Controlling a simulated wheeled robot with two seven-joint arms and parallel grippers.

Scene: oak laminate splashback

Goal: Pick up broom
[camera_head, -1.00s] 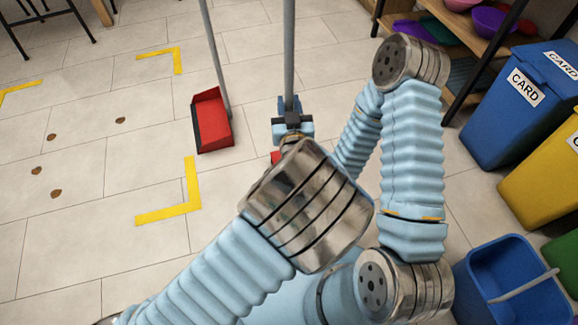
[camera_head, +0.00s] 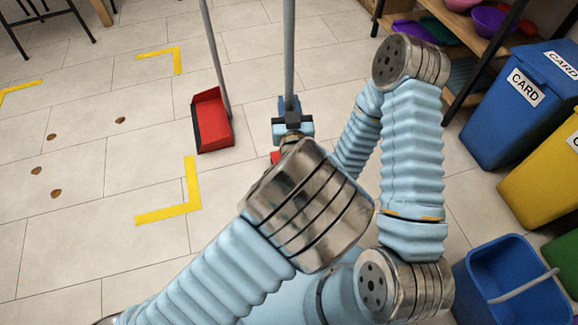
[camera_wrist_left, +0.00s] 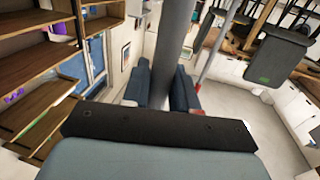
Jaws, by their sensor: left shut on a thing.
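The broom's grey handle (camera_head: 289,55) rises upright from my left gripper (camera_head: 292,122). The jaws are shut around the handle. A small red patch (camera_head: 276,157), probably the broom's head, shows just below the gripper; my left wrist hides the rest of the lower end. In the left wrist view the handle (camera_wrist_left: 176,45) stands between the two blue fingers (camera_wrist_left: 165,92). My right gripper is out of sight; only links of that arm show.
A red long-handled dustpan (camera_head: 212,120) stands left of the broom. Yellow tape corners (camera_head: 190,190) and several brown spots (camera_head: 56,194) mark the tiled floor. Blue (camera_head: 515,105) and yellow bins (camera_head: 545,175), a blue bucket (camera_head: 510,275) and a shelf (camera_head: 470,40) line the right side.

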